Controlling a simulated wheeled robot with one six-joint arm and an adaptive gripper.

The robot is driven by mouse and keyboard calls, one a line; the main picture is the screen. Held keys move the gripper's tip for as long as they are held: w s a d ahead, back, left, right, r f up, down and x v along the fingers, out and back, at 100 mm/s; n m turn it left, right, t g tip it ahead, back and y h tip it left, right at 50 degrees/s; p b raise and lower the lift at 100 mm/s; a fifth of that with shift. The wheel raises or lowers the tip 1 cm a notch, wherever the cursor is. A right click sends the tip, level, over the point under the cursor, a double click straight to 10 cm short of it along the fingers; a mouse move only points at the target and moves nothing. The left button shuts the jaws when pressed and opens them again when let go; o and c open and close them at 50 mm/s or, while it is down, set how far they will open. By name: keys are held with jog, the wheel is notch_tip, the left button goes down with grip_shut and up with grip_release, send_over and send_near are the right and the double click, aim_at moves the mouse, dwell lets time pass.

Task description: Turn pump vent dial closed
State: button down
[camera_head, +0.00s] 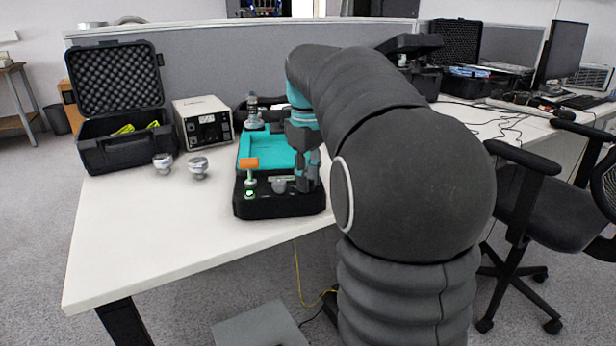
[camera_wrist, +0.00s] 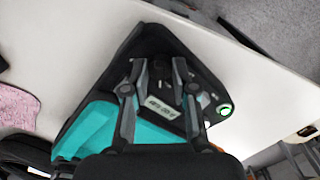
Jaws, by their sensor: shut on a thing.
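The pump unit is a black-based case with a teal top (camera_head: 262,152) on the white table. My gripper (camera_head: 308,182) points down at its front right corner. In the wrist view my gripper (camera_wrist: 160,68) has its two fingers around a small dark part, the vent dial, and is shut on it. The fingers hide most of the dial, and its pointer direction cannot be told. A small pale label plate (camera_wrist: 164,107) lies beside the fingers. A grey knob (camera_head: 279,186) and a green-lit button (camera_head: 250,194) sit left of my gripper on the front panel.
An orange-topped part (camera_head: 248,164) rises on the unit's front left. Two silver cylinders (camera_head: 198,167) (camera_head: 163,162), a white instrument box (camera_head: 204,123) and an open black case (camera_head: 125,150) stand to the left. The table's front left is clear. An office chair (camera_head: 550,200) stands right.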

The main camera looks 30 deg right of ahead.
dwell(0.4)
jog(key=c, duration=0.9)
grip_release()
jog(key=shift+a, duration=0.1)
notch_tip(320, 180, up, 12)
jog(key=s+a+f+m+t, duration=0.1)
jog(key=s+a+f+t, duration=0.1)
jog(key=s+a+f, duration=0.2)
jog(key=s+a+f+m+t, duration=0.1)
jog(key=s+a+f, duration=0.4)
jog(key=s+f, duration=0.5)
jog(key=s+a+f+m+t, duration=0.2)
jog(key=s+a+f+m, duration=0.1)
jog(key=s+a+f, duration=0.2)
jog(key=shift+s+f+t, duration=0.3)
jog(key=shift+s+f, duration=0.9)
jog(key=shift+f, duration=0.2)
